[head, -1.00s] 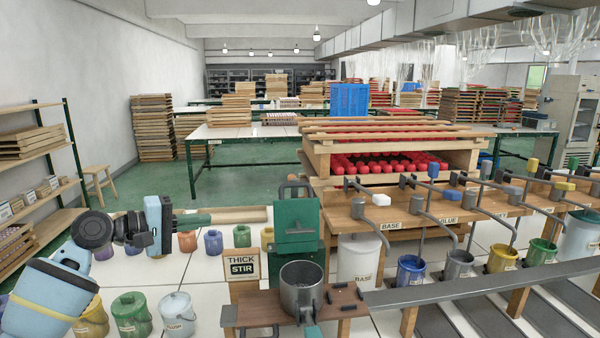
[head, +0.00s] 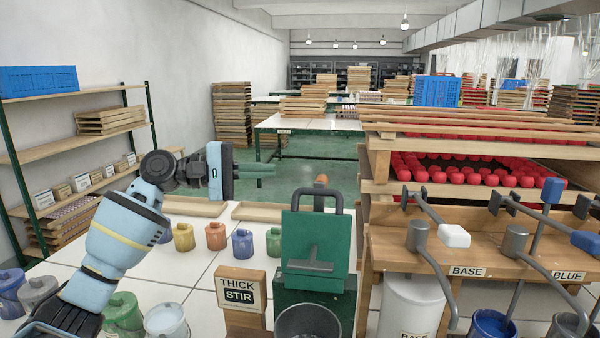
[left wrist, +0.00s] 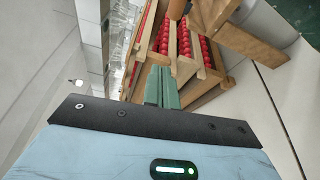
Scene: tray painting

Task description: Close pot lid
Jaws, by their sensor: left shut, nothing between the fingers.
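The fingers also show in the left wrist view (left wrist: 161,88). My right gripper is not in view.
A THICK STIR sign (head: 241,291) stands left of the pot. Several coloured lidded pots (head: 215,236) line the white table at left. A white BASE container (head: 410,304) and dispenser levers (head: 440,222) stand at right. A wooden rack of red items (head: 465,172) is behind.

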